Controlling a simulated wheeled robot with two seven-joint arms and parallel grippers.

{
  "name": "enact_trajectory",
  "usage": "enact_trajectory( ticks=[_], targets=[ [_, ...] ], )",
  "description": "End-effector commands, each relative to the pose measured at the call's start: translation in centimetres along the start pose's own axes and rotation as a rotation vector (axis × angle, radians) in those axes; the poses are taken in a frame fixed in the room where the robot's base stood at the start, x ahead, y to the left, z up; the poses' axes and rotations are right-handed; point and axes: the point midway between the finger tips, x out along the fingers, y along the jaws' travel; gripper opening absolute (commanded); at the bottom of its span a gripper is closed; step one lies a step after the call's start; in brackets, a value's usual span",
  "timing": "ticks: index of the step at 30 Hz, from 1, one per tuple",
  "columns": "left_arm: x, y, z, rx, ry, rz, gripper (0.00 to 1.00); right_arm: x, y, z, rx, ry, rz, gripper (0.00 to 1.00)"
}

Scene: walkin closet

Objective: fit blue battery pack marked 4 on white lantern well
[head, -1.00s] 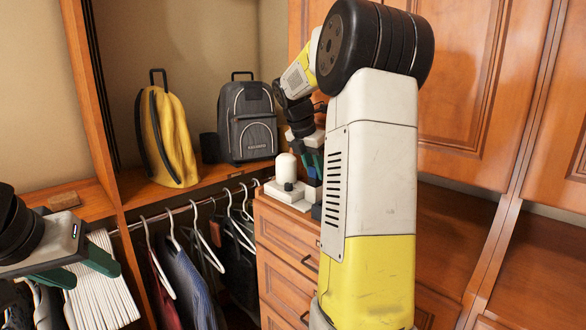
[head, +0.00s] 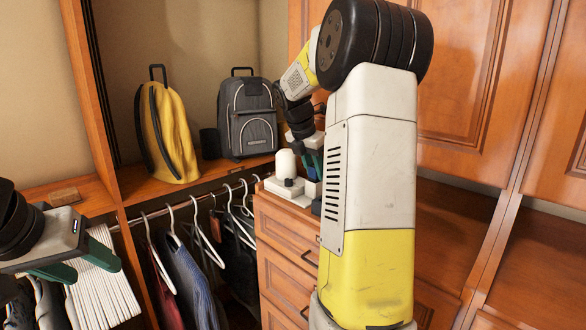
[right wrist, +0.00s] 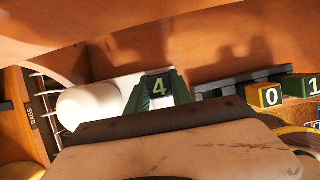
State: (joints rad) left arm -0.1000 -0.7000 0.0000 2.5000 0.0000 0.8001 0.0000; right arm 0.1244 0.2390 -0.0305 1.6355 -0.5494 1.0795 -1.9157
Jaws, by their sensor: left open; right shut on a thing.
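The white lantern (head: 286,164) stands on the drawer cabinet, with its pale base around it; its rounded white body also shows in the right wrist view (right wrist: 85,108). My right gripper (head: 313,163) is shut on the dark battery pack marked 4 (right wrist: 160,87), whose number shows between the green fingers. The pack is close beside the lantern. Whether it touches the well I cannot tell, as the well is hidden. My left gripper (head: 76,272) is open and empty at the far left, in front of the hanging clothes.
A dark rack (right wrist: 235,82) beside the right gripper holds a yellow block marked 0 (right wrist: 270,96) and a green block marked 1 (right wrist: 314,85). A yellow bag (head: 168,135) and a grey backpack (head: 247,118) stand on the shelf behind. Hangers (head: 197,215) hang below.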

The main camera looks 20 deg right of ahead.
Motion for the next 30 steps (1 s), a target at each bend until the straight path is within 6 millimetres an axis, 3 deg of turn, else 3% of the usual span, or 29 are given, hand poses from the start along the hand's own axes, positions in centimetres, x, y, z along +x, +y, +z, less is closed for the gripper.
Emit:
enact_trajectory(
  ticks=[11,12,16,26,30],
  targets=[
    [0.0,0.0,0.0,0.0,0.0,0.0,0.52,0.4,-0.1,-0.2,-0.002,0.004,-0.004,0.0],
    [0.0,0.0,0.0,0.0,0.0,0.0,0.52,0.4,-0.1,-0.2,-0.002,0.005,-0.005,0.29],
    [0.0,0.0,0.0,0.0,0.0,0.0,0.52,0.4,-0.1,-0.3,-0.002,0.006,-0.007,0.52],
    [0.0,0.0,0.0,0.0,0.0,0.0,0.52,0.5,-0.3,-0.3,-0.001,0.009,-0.013,0.52],
    [0.0,0.0,0.0,0.0,0.0,0.0,0.52,-0.8,-0.2,-0.3,-0.001,0.006,-0.008,0.52]
  ],
)
